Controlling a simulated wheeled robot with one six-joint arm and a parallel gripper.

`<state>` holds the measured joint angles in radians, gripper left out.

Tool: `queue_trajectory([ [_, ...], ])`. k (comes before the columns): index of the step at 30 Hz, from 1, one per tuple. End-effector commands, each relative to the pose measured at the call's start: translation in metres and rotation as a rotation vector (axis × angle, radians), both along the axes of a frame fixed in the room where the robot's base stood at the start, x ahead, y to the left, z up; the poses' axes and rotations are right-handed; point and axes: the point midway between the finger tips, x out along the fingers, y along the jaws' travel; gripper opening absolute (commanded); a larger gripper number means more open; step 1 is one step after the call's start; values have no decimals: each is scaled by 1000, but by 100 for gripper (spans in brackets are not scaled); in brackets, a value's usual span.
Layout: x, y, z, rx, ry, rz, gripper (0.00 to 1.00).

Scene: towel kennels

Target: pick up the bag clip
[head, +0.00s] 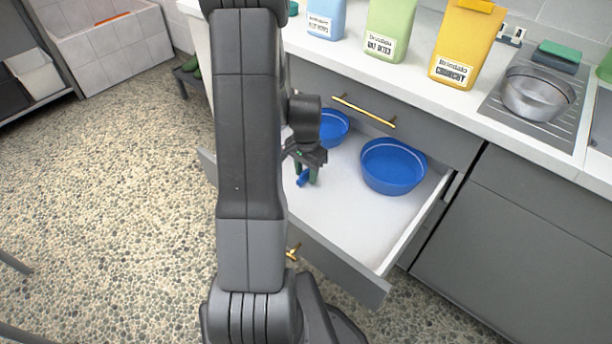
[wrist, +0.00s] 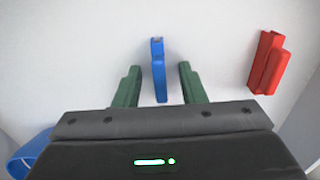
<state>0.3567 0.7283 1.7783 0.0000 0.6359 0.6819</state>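A blue bag clip (wrist: 158,70) stands out against the white drawer floor in the wrist view, and it also shows in the head view (head: 302,179). My gripper (wrist: 157,78) has two green fingers, one on each side of the blue clip, with a gap to the clip on both sides. It is open and holds nothing. In the head view my gripper (head: 305,176) is inside the open drawer, pointing down. A red clip-like piece (wrist: 268,63) lies to the right of the fingers in the wrist view. My arm hides it in the head view.
The open drawer (head: 340,210) also holds a large blue bowl (head: 393,167) on the right and a smaller blue bowl (head: 333,127) at the back. The counter (head: 425,85) above carries several labelled containers and a metal bowl (head: 537,94).

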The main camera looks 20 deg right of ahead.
Motion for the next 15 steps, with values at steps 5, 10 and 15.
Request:
queue_trajectory([
  [5, 0, 0, 0, 0, -1, 0, 37],
  [10, 0, 0, 0, 0, -1, 0, 7],
  [15, 0, 0, 0, 0, -1, 0, 0],
])
